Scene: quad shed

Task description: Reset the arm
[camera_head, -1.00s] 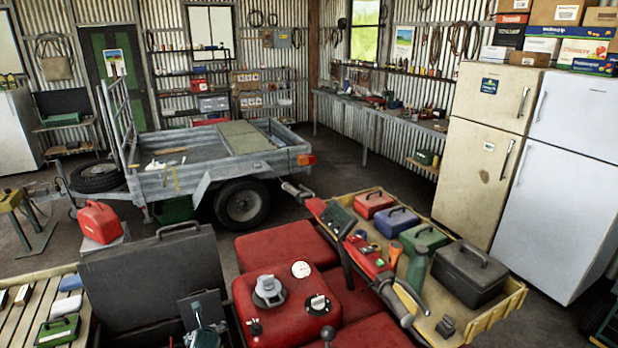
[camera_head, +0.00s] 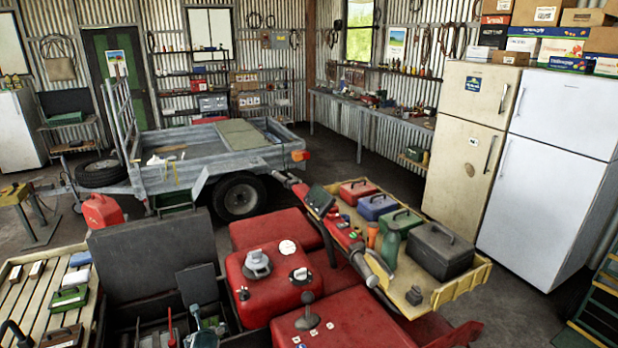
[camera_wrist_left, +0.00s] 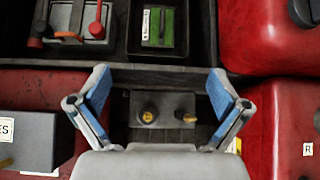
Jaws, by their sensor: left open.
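My left gripper (camera_wrist_left: 160,95) shows in the left wrist view with its two blue-padded fingers spread wide. Nothing is held between them. A grey box with two brass-topped posts (camera_wrist_left: 163,108) lies beyond the fingers, in the gap between them; I cannot tell how far below it is. Neither gripper shows in the head view, and my right gripper is in no view.
An open black toolbox (camera_head: 158,252) stands beside red tank-like bodywork (camera_head: 265,275). A yellow-edged tray (camera_head: 478,275) carries several small cases. A trailer (camera_head: 185,170) stands behind, fridges (camera_head: 548,190) at right. Concrete floor (camera_head: 520,305) is clear at lower right.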

